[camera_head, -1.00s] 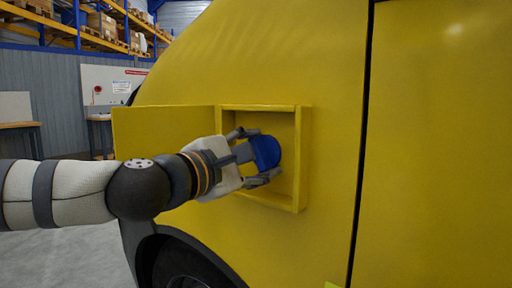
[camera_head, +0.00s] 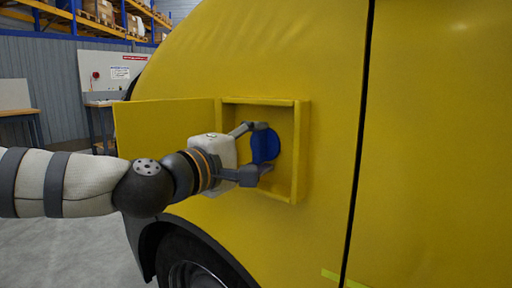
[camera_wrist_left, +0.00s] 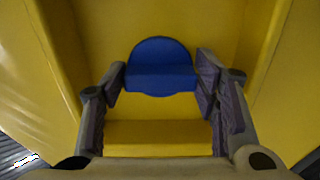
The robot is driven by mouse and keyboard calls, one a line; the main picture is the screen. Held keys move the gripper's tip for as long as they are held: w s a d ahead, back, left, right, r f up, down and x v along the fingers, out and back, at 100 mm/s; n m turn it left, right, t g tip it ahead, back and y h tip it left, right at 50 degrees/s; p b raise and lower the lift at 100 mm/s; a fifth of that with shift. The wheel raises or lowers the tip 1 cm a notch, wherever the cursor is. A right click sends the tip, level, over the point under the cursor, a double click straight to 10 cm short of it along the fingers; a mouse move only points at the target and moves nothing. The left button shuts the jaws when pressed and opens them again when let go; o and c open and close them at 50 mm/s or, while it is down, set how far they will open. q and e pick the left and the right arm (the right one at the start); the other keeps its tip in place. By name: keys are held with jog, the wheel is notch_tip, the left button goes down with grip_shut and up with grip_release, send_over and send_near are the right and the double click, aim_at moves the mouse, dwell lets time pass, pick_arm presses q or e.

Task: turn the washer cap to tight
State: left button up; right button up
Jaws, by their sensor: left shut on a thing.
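The blue washer cap (camera_head: 267,144) sits in an open square recess (camera_head: 299,150) in the yellow vehicle's side. My left gripper (camera_head: 262,148) reaches into the recess, one finger above the cap and one below it. In the left wrist view, the cap (camera_wrist_left: 160,52) shows a round disc with a raised straight grip across it. The fingers of my left gripper (camera_wrist_left: 161,78) are shut on the two ends of this grip. Any tight mark is not visible. My right gripper is not in view.
The yellow flap (camera_head: 165,128) of the recess stands open on the left, just behind my left wrist. A vehicle wheel (camera_head: 195,268) is below. Benches and shelving stand far back left.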

pick_arm(q)
jog(key=o, duration=1.2)
jog(key=shift+c, duration=0.2)
jog(key=v, duration=1.2)
